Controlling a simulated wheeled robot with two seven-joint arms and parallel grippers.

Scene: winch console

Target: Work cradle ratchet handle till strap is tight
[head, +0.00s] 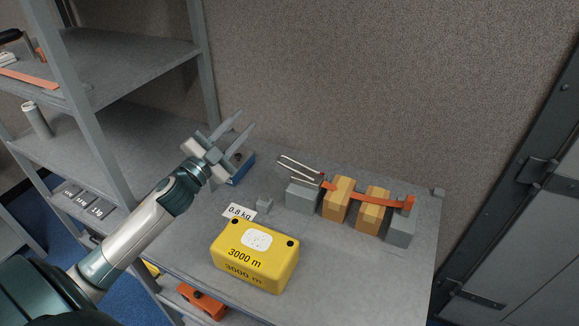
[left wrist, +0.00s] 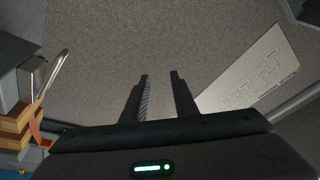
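The cradle stands on the bench at the right of the head view, with grey end blocks (head: 399,229) and two wooden blocks (head: 371,210). An orange strap (head: 365,195) runs over the blocks. The ratchet handle (head: 298,168), a pale metal loop, sticks out to the left from the left end block. It also shows at the left of the left wrist view (left wrist: 54,72). My left gripper (head: 236,122) is open and empty, up and left of the handle and apart from it. Its two fingers (left wrist: 160,80) stand apart in the left wrist view. My right gripper is not in view.
A yellow box (head: 254,257) marked 3000 m sits in front of the cradle, with a 0.8 kg label (head: 240,211) behind it. A blue object (head: 238,167) lies partly behind my left gripper. A shelf rack (head: 125,70) stands at left, a wall behind.

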